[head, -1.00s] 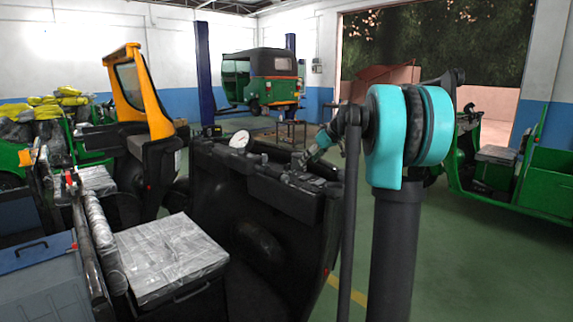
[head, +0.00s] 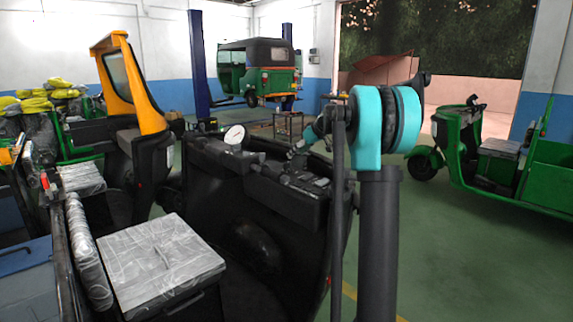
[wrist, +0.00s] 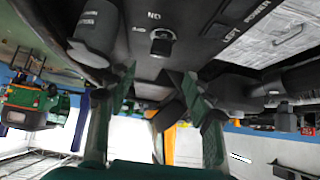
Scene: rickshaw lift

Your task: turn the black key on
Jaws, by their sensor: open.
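The black dashboard (head: 290,197) of the near rickshaw lies in front of me, with my gripper (head: 300,148) close above it and partly hidden by my arm. In the wrist view the picture is upside down. A small key switch (wrist: 162,42) sits on the dark panel beside the inverted "ON" label, near the top centre. I take its protruding part to be the key; which way it is turned I cannot tell. My gripper's two green fingers (wrist: 159,82) are spread, pointing toward the panel. The switch is between and beyond the fingertips, apart from them, with nothing held.
A round white gauge (head: 235,135) stands on the dashboard's left. In the wrist view a grey cylindrical part (wrist: 97,30) hangs close to the left finger. A plastic-wrapped seat (head: 160,262) is at front left. Green floor is open to the right, before another green rickshaw (head: 500,160).

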